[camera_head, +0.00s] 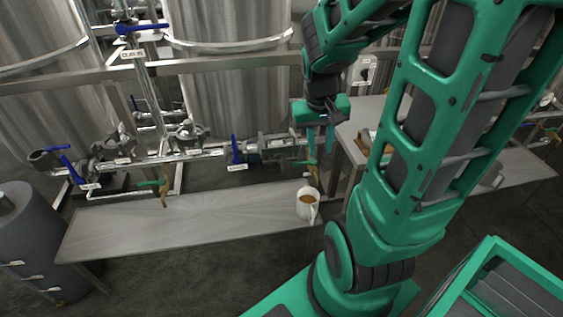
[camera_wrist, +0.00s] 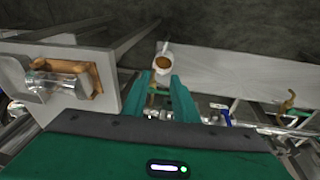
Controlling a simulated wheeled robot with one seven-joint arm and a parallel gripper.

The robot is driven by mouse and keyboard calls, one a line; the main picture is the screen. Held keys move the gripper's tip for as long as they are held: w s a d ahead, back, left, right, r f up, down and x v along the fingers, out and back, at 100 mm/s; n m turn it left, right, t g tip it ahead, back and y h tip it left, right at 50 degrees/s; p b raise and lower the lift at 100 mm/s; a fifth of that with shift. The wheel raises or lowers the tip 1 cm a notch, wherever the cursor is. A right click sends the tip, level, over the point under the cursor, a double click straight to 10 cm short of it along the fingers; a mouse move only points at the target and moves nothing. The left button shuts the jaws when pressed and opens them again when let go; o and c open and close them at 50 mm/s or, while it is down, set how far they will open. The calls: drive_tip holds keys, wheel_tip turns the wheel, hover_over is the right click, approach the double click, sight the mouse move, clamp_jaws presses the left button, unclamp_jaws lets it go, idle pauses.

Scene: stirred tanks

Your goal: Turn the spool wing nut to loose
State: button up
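My gripper (camera_head: 320,148) hangs fingers down near the right end of the pipe run, above and behind a white mug. Its two green fingers stand apart with nothing between them; they also show in the wrist view (camera_wrist: 166,84). The steel pipe run (camera_head: 205,153) carries several clamped fittings, among them a clamp fitting (camera_head: 187,136) left of the blue upright handle. The spool wing nut is too small to pick out for certain in either view. A small tan-handled valve (camera_head: 312,168) is just below my fingertips.
The white mug (camera_head: 308,203) of brown liquid stands on the right end of a low steel bench (camera_head: 180,222); it also shows in the wrist view (camera_wrist: 164,60). Blue handles (camera_head: 236,150) stick up from the pipes. Large steel tanks (camera_head: 230,75) stand behind. A grey cylinder (camera_head: 28,240) is at left.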

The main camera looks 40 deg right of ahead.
drive_tip(key=w+d+f+t, duration=0.1)
drive_tip(key=w+d+f, duration=0.1)
drive_tip(key=w+f, duration=0.5)
drive_tip(key=t, duration=0.2)
approach(282, 163)
drive_tip(key=shift+n, duration=0.3)
drive_tip(key=shift+w+d+x, duration=0.1)
drive_tip(key=shift+d+x, duration=0.05)
drive_tip(key=shift+x, duration=2.15)
drive_tip(key=shift+w+d+x, duration=0.15)
drive_tip(key=shift+d+x, duration=0.05)
drive_tip(key=shift+x, duration=2.15)
drive_tip(key=shift+r, duration=0.2)
clamp_jaws()
